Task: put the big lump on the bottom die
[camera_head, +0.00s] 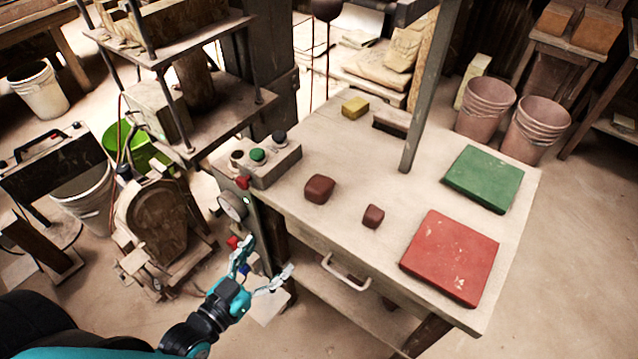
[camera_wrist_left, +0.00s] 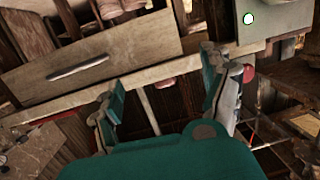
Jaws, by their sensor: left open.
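The big lump (camera_head: 319,189), dark reddish brown, lies on the table at its left part. A smaller brown lump (camera_head: 373,216) lies to its right and nearer. The press (camera_head: 225,110) stands at the upper left with stacked plates on posts; I cannot clearly pick out its bottom die. My left gripper (camera_head: 266,260) is open and empty, off the table's near left edge and well short of the big lump. In the left wrist view its spread fingers (camera_wrist_left: 160,85) have nothing between them; neither lump shows there. My right gripper is not in view.
The table (camera_head: 340,140) bears a red slab (camera_head: 450,256), a green slab (camera_head: 484,178), a yellow block (camera_head: 355,107) and a brush-like block (camera_head: 391,121). A button box (camera_head: 270,163) sits at its left corner. A grey post (camera_head: 417,100) rises behind the lumps. A drawer handle (camera_head: 345,272) juts out in front.

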